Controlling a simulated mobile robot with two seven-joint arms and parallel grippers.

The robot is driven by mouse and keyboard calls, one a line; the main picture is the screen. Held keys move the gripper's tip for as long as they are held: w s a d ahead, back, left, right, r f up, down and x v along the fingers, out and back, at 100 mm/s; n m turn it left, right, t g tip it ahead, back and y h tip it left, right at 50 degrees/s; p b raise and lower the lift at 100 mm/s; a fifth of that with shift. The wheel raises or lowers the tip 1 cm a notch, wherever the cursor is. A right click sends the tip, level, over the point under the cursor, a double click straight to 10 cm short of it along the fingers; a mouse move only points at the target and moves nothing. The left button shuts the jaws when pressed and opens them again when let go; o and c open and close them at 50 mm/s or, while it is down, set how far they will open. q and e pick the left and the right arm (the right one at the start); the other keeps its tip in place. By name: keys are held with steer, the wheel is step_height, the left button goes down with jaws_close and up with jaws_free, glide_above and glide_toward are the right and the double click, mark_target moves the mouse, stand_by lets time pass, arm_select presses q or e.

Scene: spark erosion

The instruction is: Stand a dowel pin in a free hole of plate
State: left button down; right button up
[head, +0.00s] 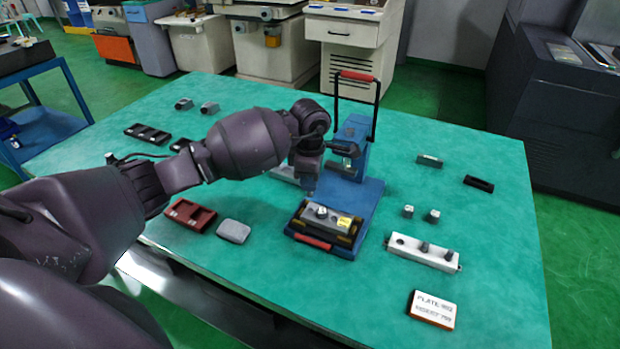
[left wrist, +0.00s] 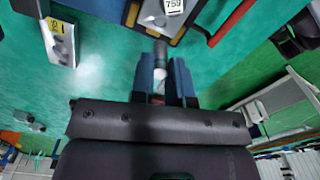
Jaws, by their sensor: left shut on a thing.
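My left gripper (head: 311,190) points down beside the blue fixture. In the left wrist view its blue fingers (left wrist: 162,85) are shut on a small grey dowel pin (left wrist: 160,56), which sticks out past the fingertips over green table. The fixture's dark tray holds a grey metal block (head: 322,215) with a yellow label and a round knob; which piece is the plate I cannot tell for sure. My right gripper is not in view.
A blue fixture (head: 368,200) with a tall red-topped handle stands mid-table. A lettered card (head: 432,308) lies in front. A red tray (head: 190,214) and a grey case (head: 233,231) lie left. Table between fixture and bar is clear.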

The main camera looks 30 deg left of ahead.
mark_target(310, 195)
arm_select(q)
steer(key=shift+f+b, duration=0.3)
steer(key=shift+f, duration=0.55)
steer(key=shift+f+b, duration=0.45)
steer(key=shift+f, duration=0.45)
steer(key=shift+f+b, duration=0.3)
steer(key=shift+f, duration=0.8)
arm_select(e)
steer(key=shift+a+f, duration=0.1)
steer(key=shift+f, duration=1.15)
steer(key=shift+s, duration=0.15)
arm_select(q)
steer(key=shift+f+b, duration=0.2)
steer(key=shift+b, duration=0.15)
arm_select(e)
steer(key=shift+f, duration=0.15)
arm_select(q)
steer(key=c, duration=1)
jaws_free()
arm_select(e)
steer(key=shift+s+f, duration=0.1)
